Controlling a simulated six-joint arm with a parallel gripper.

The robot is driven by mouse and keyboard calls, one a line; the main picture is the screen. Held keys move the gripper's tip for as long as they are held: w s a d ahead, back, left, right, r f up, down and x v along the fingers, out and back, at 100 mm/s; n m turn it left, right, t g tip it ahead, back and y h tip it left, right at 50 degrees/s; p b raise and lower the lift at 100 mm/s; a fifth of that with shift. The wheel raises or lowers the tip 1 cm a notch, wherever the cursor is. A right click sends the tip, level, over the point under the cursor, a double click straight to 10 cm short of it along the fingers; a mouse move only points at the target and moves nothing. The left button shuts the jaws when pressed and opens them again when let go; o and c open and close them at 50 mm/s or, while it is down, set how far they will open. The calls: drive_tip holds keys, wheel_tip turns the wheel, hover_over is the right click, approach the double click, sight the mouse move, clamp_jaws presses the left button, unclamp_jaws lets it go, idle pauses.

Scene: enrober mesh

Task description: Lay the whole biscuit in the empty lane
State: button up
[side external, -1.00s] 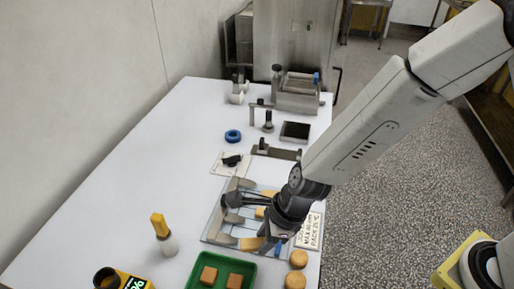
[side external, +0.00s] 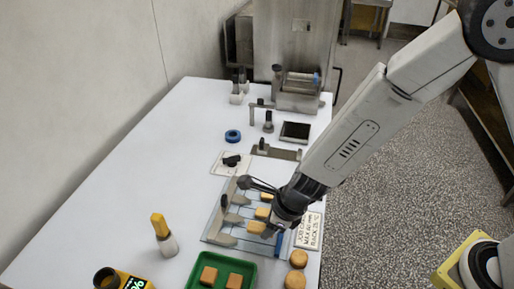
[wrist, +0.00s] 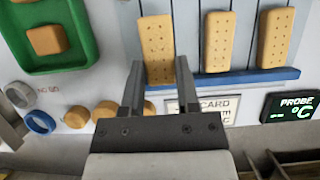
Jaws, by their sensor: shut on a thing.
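A tan rectangular biscuit (wrist: 157,48) is between the fingers of my gripper (wrist: 159,76) in the wrist view. The gripper is shut on it near its lower end. This biscuit looks larger than its neighbours and overlaps the end of the blue bar, so it seems raised above the laned tray (side external: 216,232); the gap is hard to judge. Two other whole-looking biscuits, one in the middle (wrist: 219,42) and one at right (wrist: 275,38), lie in lanes. In the side view my gripper (side external: 272,222) is over the tray's right part and hides some of it.
A blue bar (wrist: 240,77) runs along the lane ends. A green tray (side external: 205,257) with brown pieces stands at the near side. Round biscuits (side external: 297,259) and a printed card (side external: 309,232) lie near the right edge. Grey paddle-like pieces (side external: 236,200) stand on the laned tray.

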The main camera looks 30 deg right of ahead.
drive_tip(key=shift+f, duration=0.55)
drive_tip(key=shift+f, duration=0.35)
drive_tip(key=shift+f, duration=0.5)
drive_tip(key=o, duration=0.9)
drive_tip(key=shift+r, duration=0.3)
drive_tip(key=shift+v, duration=1.7)
drive_tip(key=shift+d+r, duration=0.1)
drive_tip(key=shift+r, duration=0.1)
